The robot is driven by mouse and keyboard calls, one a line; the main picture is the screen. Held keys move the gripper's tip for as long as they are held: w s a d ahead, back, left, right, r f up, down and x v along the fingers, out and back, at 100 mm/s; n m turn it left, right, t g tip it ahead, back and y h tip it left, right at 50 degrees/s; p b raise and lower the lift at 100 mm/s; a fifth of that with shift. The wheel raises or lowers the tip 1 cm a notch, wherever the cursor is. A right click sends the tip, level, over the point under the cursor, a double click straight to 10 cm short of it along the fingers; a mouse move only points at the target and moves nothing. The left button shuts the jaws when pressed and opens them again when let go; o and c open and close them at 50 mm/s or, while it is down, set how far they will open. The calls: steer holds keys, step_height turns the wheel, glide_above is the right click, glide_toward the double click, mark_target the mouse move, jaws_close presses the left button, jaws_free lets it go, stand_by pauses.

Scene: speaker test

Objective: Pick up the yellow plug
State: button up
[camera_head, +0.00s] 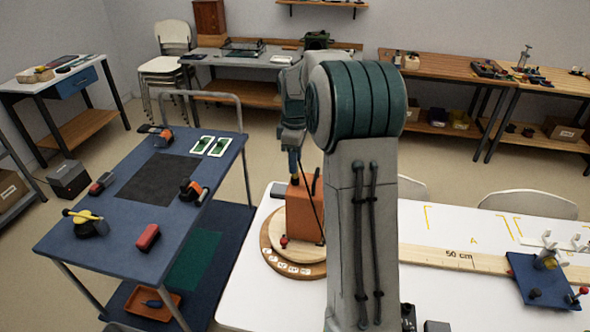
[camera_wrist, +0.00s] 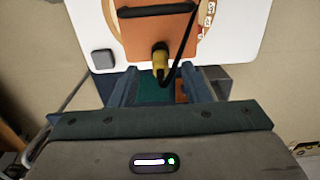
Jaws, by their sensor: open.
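The yellow plug (camera_wrist: 160,56) sits at the lower edge of an orange box (camera_wrist: 155,35) in the wrist view, with a dark tip towards my gripper. A black cable runs beside it. In the head view my gripper (camera_head: 294,162) is directly above the box, partly beside my arm.
A blue trolley (camera_head: 120,235) with several small tools stands left. A grey block (camera_wrist: 103,59) lies on the white table near the box. A wooden ruler board (camera_head: 455,258) and a blue fixture board (camera_head: 535,283) are on the right. My arm hides part of the table.

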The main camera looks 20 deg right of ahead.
steer(key=shift+f, duration=1.55)
jaws_close()
steer(key=shift+r, duration=0.1)
